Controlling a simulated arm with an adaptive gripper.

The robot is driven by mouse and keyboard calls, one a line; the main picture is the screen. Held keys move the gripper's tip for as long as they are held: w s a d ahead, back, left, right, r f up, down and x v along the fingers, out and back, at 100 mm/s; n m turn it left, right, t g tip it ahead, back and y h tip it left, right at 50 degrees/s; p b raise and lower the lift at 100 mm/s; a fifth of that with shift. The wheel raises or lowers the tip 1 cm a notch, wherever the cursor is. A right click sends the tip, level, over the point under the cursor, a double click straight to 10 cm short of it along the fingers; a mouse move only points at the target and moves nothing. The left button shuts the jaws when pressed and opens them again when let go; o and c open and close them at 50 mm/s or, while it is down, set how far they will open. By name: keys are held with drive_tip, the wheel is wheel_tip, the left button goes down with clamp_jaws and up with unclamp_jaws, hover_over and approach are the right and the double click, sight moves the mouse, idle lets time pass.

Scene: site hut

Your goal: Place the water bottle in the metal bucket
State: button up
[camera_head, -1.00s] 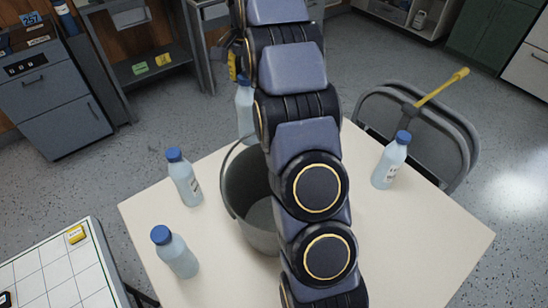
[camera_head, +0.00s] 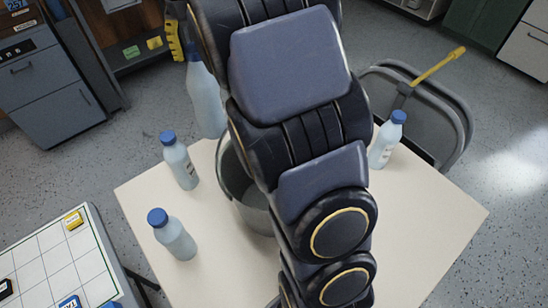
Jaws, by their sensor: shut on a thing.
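My gripper (camera_head: 188,48) shows only in part at the upper left of my arm, with a yellow and black piece visible. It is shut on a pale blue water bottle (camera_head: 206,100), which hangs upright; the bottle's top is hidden. The bottle appears raised, behind and left of the metal bucket (camera_head: 256,218) in the picture. The grey bucket stands on the table, and my arm covers its right side and much of its opening. Other blue-capped bottles stand on the table: two at the left (camera_head: 180,162) (camera_head: 173,236) and one at the right (camera_head: 387,142).
The cream table (camera_head: 430,215) has free room at its right and front. A grey cart or bin with a yellow handle (camera_head: 437,66) stands behind the right bottle. A white gridded board (camera_head: 60,255) with small blocks is at the lower left. Grey cabinets (camera_head: 62,90) stand behind.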

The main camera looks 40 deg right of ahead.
drive_tip(key=shift+s+a+r, duration=0.15)
drive_tip(key=shift+s, duration=0.15)
drive_tip(key=s+d+f+m, duration=0.45)
drive_tip(key=s+d, duration=0.25)
drive_tip(key=s, duration=0.4)
wheel_tip(320, 180, down, 16)
drive_tip(key=s+a+n, duration=0.1)
drive_tip(key=s+n, duration=0.1)
drive_tip(key=shift+a, duration=0.2)
idle(0.6)
drive_tip(key=shift+s+f+n, duration=0.15)
drive_tip(key=shift+n, duration=0.1)
